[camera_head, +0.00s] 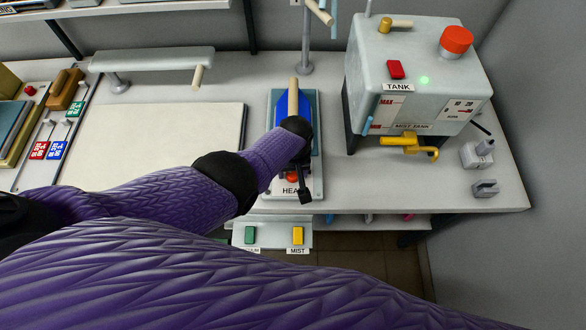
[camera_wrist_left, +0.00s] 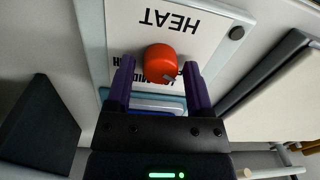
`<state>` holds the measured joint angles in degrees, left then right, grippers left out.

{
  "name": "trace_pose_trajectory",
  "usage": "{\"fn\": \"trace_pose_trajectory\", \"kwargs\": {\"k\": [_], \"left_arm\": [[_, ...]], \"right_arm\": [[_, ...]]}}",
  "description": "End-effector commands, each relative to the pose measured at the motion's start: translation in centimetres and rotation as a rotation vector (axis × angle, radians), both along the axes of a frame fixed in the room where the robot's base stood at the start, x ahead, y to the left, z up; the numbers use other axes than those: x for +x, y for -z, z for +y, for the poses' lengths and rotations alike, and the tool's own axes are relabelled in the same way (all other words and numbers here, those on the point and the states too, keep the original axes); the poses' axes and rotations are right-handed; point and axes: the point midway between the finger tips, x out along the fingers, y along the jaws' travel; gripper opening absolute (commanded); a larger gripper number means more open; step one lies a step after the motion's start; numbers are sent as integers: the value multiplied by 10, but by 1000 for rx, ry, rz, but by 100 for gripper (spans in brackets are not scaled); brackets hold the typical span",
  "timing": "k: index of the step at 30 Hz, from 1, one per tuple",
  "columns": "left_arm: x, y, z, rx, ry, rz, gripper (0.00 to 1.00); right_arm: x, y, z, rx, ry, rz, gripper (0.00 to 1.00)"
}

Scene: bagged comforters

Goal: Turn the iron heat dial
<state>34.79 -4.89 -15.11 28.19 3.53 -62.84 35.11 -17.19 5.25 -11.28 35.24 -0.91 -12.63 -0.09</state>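The red heat dial (camera_head: 292,178) sits on a white panel marked HEAT (camera_head: 314,188), partly hidden behind my left gripper in the head view. In the left wrist view the round red dial (camera_wrist_left: 160,63) has a small grey mark at its lower edge. My left gripper (camera_wrist_left: 158,66) is open, one purple finger on each side of the dial, with a narrow gap seeming to show at both sides. In the head view the left gripper (camera_head: 303,178) is over the panel. A blue iron (camera_head: 276,108) with a wooden handle lies just behind it. My right gripper is out of view.
A grey mist tank (camera_head: 410,70) with a red knob and yellow tap stands to the right. A pale pressing board (camera_head: 150,140) lies to the left. Green and yellow switches (camera_head: 298,235) sit below the table's front edge.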

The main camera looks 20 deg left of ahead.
Motion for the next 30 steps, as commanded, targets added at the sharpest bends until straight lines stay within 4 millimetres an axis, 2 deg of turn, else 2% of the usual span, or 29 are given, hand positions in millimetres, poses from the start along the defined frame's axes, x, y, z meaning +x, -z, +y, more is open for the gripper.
{"fn": "trace_pose_trajectory", "kwargs": {"k": [10,13,18,21,25,30], "left_arm": [[0,-3,0,0,1,0,81],[0,-25,-1,-1,0,-1,81],[1,-73,-2,-1,0,-3,81],[1,-91,-2,0,1,-3,81],[1,-100,-2,0,1,-1,81],[1,-99,-2,1,1,0,81]], "right_arm": [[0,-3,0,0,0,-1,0],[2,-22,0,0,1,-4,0],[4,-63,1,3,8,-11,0],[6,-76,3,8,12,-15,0],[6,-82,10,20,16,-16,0],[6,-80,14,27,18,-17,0]]}}
